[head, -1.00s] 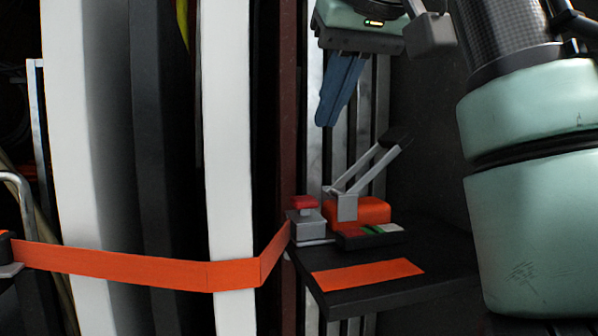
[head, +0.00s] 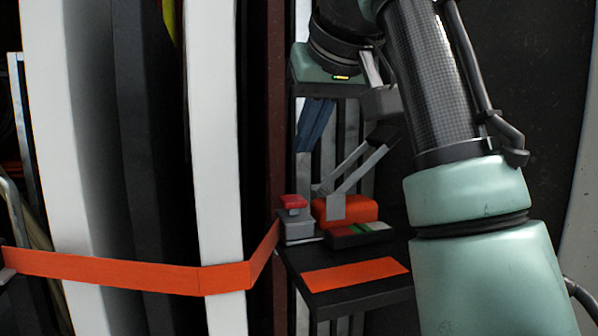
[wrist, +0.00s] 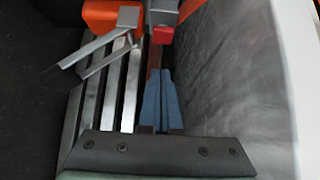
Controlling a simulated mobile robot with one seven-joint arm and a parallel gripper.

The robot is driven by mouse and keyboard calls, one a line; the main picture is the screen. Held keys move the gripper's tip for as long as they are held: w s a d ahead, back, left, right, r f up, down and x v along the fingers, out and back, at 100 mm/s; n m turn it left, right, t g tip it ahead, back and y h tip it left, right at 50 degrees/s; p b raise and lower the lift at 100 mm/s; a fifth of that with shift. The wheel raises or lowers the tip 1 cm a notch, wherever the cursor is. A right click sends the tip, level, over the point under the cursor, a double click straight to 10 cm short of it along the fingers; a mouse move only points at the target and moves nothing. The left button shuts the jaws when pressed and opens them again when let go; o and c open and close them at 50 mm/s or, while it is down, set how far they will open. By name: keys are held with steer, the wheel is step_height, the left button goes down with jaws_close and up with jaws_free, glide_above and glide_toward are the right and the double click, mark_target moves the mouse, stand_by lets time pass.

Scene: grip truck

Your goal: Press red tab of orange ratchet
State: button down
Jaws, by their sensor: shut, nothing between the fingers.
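The orange ratchet (head: 362,208) sits on a black shelf in the head view, with a grey lever (head: 352,178) raised and tilted up to the right. Its red tab (head: 293,201) tops a grey block just left of the orange body. In the wrist view the orange ratchet (wrist: 112,17) is at the top edge and the red tab (wrist: 163,35) is right of it. My gripper (head: 304,150) has blue fingers, shut and empty, pointing down above the tab and apart from it in the head view. The shut fingers (wrist: 159,72) point toward the tab in the wrist view.
An orange strap (head: 110,272) runs left around upright white panels (head: 218,130). The black shelf (head: 345,298) carries a loose orange strap end. The raised lever stands close to the right of my fingers. Metal rails (wrist: 118,90) lie beside the fingers.

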mark_target(298, 202)
steer(key=x, duration=0.2)
steer(key=p+x, duration=0.1)
steer(key=s+f+p+x, duration=0.1)
steer(key=x, duration=0.1)
steer(key=shift+w+d+f, duration=0.1)
steer(key=shift+w+f, duration=0.1)
steer(key=shift+w, duration=0.05)
steer(key=shift+f+p, duration=0.45)
steer(key=shift+f, duration=0.6)
step_height(298, 202, down, 2)
steer(key=shift+f+b, duration=0.1)
steer(key=shift+b, duration=0.6)
steer(key=shift+s, duration=0.1)
